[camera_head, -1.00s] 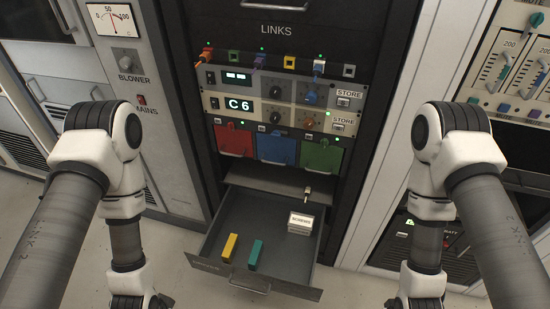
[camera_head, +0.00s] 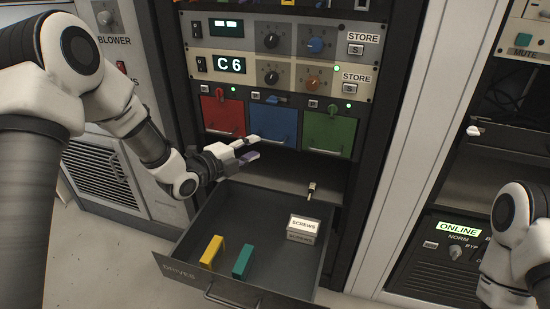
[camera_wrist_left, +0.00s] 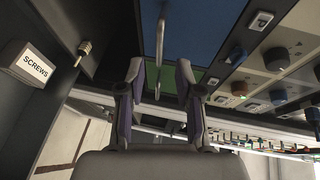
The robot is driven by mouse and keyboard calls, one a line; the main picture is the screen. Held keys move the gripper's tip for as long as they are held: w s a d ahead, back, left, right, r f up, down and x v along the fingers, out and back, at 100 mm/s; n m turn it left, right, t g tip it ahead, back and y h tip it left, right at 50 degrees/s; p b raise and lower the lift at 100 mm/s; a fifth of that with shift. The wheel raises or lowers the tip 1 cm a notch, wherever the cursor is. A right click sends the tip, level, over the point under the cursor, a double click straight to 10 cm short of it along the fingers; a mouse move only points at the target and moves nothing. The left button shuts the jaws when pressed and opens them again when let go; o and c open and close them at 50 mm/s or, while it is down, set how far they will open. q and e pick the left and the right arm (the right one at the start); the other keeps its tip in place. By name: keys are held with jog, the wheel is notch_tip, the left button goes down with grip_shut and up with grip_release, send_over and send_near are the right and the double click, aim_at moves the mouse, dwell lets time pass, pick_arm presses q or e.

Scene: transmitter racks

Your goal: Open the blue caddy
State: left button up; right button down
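The blue caddy (camera_head: 273,124) is a shut front panel between the red caddy (camera_head: 222,113) and the green caddy (camera_head: 329,131), with a pale bar handle along its lower edge. My left gripper (camera_head: 256,149) is in front of the blue caddy's lower left part, close to the handle. In the left wrist view its fingers (camera_wrist_left: 160,72) are apart, with the blue panel (camera_wrist_left: 195,25) and a bar handle (camera_wrist_left: 161,38) ahead, roughly in line with the gap. Contact with the handle cannot be made out. My right arm shows at lower right; its gripper is out of view.
An open drawer (camera_head: 178,269) juts out below, holding a yellow block (camera_head: 212,252), a teal block (camera_head: 242,262) and a box marked SCREWS (camera_head: 303,228). Knobs and switches sit above.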

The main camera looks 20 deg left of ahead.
aim_at(268, 142)
pick_arm(q)
jog(key=b+x, duration=0.1)
jog(key=x, duration=0.6)
jog(key=shift+d+f, duration=0.1)
grip_shut()
